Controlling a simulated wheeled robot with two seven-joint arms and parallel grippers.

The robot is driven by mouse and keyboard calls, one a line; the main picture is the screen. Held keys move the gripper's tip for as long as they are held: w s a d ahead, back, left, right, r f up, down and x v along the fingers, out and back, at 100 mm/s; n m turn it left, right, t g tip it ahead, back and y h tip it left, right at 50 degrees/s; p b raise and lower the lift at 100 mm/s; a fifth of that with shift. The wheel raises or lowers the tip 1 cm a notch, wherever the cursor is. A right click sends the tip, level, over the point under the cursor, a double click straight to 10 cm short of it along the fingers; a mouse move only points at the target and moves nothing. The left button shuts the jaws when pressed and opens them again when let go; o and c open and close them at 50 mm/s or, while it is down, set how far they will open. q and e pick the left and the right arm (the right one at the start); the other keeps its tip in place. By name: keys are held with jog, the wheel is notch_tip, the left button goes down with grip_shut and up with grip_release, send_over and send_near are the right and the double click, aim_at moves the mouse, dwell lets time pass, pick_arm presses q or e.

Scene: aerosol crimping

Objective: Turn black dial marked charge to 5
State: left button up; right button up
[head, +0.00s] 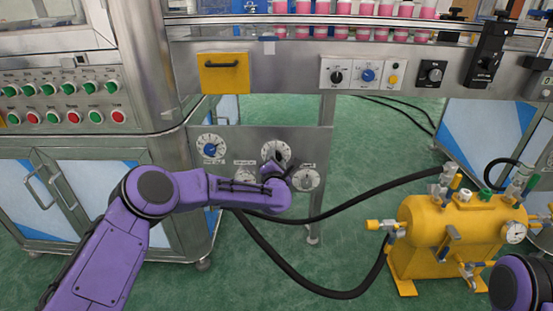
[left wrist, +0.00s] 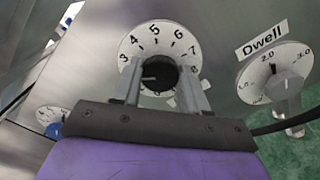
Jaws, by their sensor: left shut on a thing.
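The black dial (left wrist: 160,72) is a round black knob on a white plate with numbers; 3 to 7 are readable in the left wrist view. Its pale pointer mark points left, below the 3. In the head view its white plate (head: 275,150) is on the lower steel panel, partly covered by my gripper. My left gripper (head: 279,172) is at this dial, its two fingers on either side of the knob and shut on it, as the left wrist view (left wrist: 160,80) shows. The dial's name label is hidden. My right gripper is out of view.
A Dwell dial (left wrist: 285,85) with a grey knob is right of the black dial. A blue-knobbed dial (head: 211,147) is to its left. A black hose (head: 360,200) runs below the panel to a yellow tank (head: 455,222) at right.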

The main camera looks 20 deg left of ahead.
pick_arm(q)
jog(key=shift+f+m+p, duration=0.1)
jog(key=shift+m+p, duration=2.2)
jog(key=shift+m, duration=6.1)
jog(key=o, duration=1.1)
jog(key=shift+c, duration=0.2)
jog(key=shift+s, duration=0.1)
